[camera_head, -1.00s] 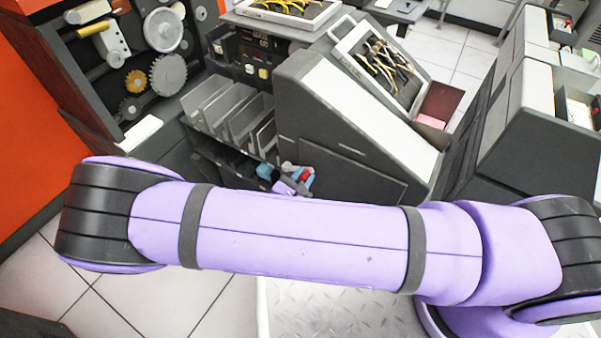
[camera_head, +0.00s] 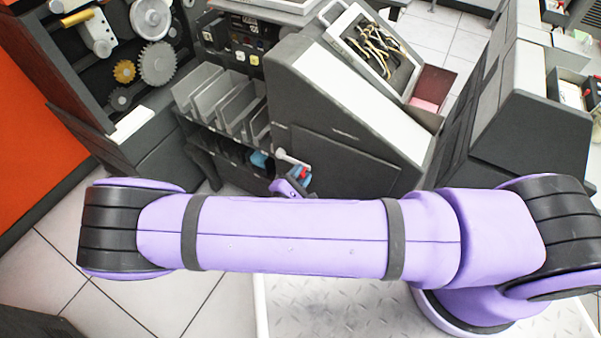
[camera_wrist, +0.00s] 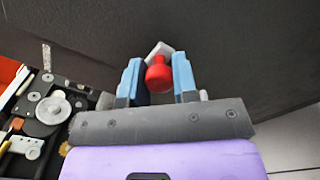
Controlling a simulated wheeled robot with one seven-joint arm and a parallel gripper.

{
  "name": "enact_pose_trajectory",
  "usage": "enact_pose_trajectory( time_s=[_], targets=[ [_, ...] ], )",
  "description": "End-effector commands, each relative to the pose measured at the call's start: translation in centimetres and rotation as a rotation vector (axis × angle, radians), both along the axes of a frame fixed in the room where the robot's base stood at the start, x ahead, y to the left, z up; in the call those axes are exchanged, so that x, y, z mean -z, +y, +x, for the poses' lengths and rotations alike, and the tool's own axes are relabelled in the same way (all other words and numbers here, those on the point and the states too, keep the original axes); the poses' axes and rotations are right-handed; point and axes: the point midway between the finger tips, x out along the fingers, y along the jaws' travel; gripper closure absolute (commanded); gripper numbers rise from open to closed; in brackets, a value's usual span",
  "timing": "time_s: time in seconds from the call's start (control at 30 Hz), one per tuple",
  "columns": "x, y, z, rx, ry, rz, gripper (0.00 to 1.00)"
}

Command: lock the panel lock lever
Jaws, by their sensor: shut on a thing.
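The panel lock lever (camera_head: 288,158) is a short pale bar on the front of the dark grey machine, at its lower left edge, in the head view. It slopes down to the right to a red knob (camera_head: 303,172). My gripper (camera_head: 299,176) is at this knob, partly hidden behind my purple arm. In the wrist view, the red knob (camera_wrist: 158,74) sits between the blue fingers of my gripper (camera_wrist: 159,82), which is shut on it. The pale end of the lever (camera_wrist: 160,50) shows behind the knob. The lever's pivot is hard to make out.
The dark machine panel (camera_head: 340,155) stands right behind the lever. Grey card slots (camera_head: 228,105) are to its left. Gears (camera_head: 158,62) hang in an open cabinet at upper left. Another grey cabinet (camera_head: 530,110) stands at right. Tiled floor (camera_head: 150,300) is clear at lower left.

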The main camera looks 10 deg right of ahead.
Motion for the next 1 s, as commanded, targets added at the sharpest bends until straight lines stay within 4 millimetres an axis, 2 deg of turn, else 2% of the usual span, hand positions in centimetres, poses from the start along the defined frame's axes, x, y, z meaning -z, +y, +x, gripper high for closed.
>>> enact_pose_trajectory(
  time_s=[0.3,0.33,0.4,0.43,0.77,1.0],
  targets=[
    [0.2,0.0,-0.1,0.000,0.004,0.003,1.00],
    [0.2,0.0,-0.1,0.000,0.004,0.003,0.69],
    [0.2,0.0,-0.1,-0.001,0.005,0.002,0.53],
    [0.2,0.0,-0.1,0.000,0.004,0.002,0.48],
    [0.1,0.2,-0.2,-0.001,0.003,0.002,0.48],
    [0.1,2.2,-2.7,-0.003,0.004,0.004,0.48]
  ],
)
